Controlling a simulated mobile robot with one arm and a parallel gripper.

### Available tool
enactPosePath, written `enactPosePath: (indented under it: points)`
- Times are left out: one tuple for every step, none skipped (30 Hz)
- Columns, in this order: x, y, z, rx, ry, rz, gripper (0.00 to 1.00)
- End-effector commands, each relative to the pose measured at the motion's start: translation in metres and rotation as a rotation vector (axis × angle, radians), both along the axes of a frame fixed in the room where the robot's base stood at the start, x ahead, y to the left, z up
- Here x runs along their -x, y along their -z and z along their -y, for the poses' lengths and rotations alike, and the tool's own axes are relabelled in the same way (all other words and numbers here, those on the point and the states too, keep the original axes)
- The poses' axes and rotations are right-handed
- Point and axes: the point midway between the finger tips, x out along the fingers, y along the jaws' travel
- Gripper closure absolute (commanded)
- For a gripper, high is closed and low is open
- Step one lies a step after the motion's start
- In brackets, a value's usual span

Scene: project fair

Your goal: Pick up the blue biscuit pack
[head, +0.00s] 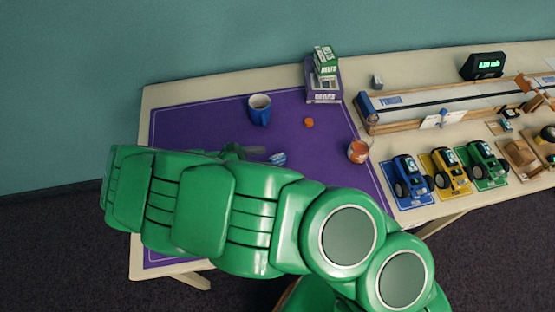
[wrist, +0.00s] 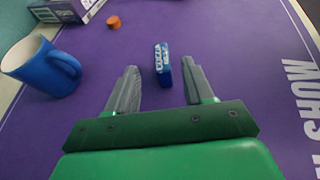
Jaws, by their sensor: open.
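The blue biscuit pack (wrist: 162,64) stands or lies on the purple mat, with white lettering on its side. In the wrist view it is just beyond and between the fingertips of my gripper (wrist: 160,78). The jaws are open and empty, with the pack apart from both fingers. In the head view the pack (head: 278,159) shows as a small blue and white shape just past my green arm. My arm hides most of the gripper there.
A blue mug (wrist: 42,66) stands left of the pack, and an orange cap-like disc (wrist: 113,22) lies beyond it. An orange cup (head: 358,151) stands right on the purple mat (head: 205,118). Stacked boxes (head: 323,92) are at the back. Toy trucks (head: 409,180) line the right.

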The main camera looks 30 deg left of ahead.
Motion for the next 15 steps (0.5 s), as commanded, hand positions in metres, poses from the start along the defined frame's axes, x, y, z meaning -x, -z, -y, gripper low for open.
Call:
enactPosePath:
  points:
    - [-0.003,0.001,0.002,0.0,0.0,0.0,0.48]
    - [-0.004,0.002,0.002,-0.001,0.0,-0.001,0.48]
    - [-0.005,0.003,0.003,-0.001,-0.001,-0.001,0.48]
    - [-0.006,0.004,0.004,-0.001,-0.002,0.0,0.48]
    - [-0.008,0.005,0.005,-0.003,-0.001,-0.001,0.48]
    - [-0.01,0.007,0.007,-0.002,-0.002,-0.001,0.48]
    - [-0.013,0.008,0.009,-0.002,-0.002,-0.001,0.48]
    - [-0.015,0.01,0.011,-0.001,-0.001,-0.001,0.48]
    - [-0.019,0.012,0.014,0.0,0.0,-0.001,0.48]
    - [-0.022,0.014,0.017,0.001,0.001,-0.001,0.48]
    - [-0.025,0.016,0.02,0.003,0.001,-0.001,0.48]
    - [-0.03,0.018,0.023,0.003,0.001,0.001,0.48]
    - [-0.033,0.019,0.025,0.003,0.001,0.001,0.48]
    - [-0.035,0.021,0.027,0.002,0.001,0.0,0.48]
    - [-0.038,0.023,0.029,0.001,0.001,-0.001,0.48]
